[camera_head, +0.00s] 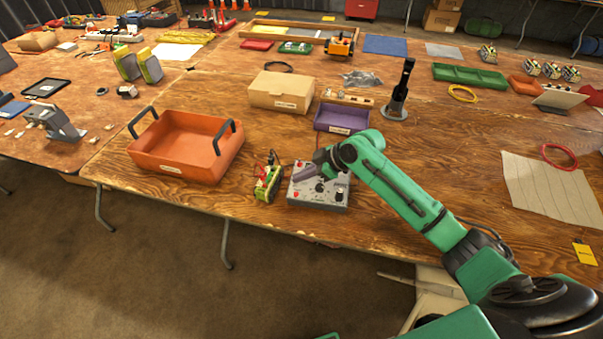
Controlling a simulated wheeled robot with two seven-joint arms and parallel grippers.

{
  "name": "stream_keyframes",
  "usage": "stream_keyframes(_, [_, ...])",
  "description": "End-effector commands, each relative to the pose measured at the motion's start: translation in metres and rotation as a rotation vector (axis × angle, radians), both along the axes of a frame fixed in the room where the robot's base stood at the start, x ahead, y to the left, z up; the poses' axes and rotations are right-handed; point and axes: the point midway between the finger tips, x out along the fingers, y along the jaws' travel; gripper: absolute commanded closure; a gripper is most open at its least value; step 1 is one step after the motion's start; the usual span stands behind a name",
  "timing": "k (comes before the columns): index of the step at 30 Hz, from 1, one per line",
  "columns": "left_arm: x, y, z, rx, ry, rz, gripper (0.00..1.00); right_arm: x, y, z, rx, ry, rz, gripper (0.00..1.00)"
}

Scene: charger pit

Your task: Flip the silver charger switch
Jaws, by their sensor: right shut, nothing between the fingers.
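The silver charger (322,199) is a small box with knobs and red buttons on its top, near the front edge of the wooden table. My right gripper (303,174) is over the charger's upper left part, shut and empty. Its green arm comes in from the lower right. The gripper hides part of the panel, and I cannot make out the switch or its position. I cannot tell whether the fingertips touch the panel. A green and yellow battery (267,184) with red and black leads stands just left of the charger. My left gripper is not in view.
An orange tray (187,147) with dark handles stands left of the battery. A purple bin (341,118), a cardboard box (281,91) and a black stand (398,101) are behind the charger. A paper sheet (550,187) lies to the right. Bare table separates tray and battery.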

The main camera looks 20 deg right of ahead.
Motion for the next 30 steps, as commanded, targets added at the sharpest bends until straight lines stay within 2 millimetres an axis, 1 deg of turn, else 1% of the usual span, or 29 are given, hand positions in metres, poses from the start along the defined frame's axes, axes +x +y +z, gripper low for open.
stream_keyframes(2, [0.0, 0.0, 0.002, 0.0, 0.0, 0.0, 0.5, -0.003, 0.001, -0.009, -0.009, -0.007, 0.0, 1.0])
stream_keyframes(3, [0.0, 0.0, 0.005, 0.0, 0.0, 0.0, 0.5, -0.005, 0.001, -0.009, -0.028, -0.04, 0.001, 1.0])
stream_keyframes(6, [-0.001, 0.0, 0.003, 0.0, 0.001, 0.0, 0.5, -0.004, 0.001, -0.011, -0.03, -0.041, -0.001, 1.0])
stream_keyframes(12, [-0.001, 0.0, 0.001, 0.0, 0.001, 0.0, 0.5, -0.003, 0.0, -0.013, -0.03, -0.037, -0.001, 1.0])
stream_keyframes(22, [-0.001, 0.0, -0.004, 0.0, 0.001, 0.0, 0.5, 0.01, -0.009, -0.01, -0.035, -0.037, -0.003, 1.0])
stream_keyframes(30, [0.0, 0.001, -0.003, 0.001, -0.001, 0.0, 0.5, 0.01, -0.009, -0.009, -0.036, -0.037, -0.004, 1.0])
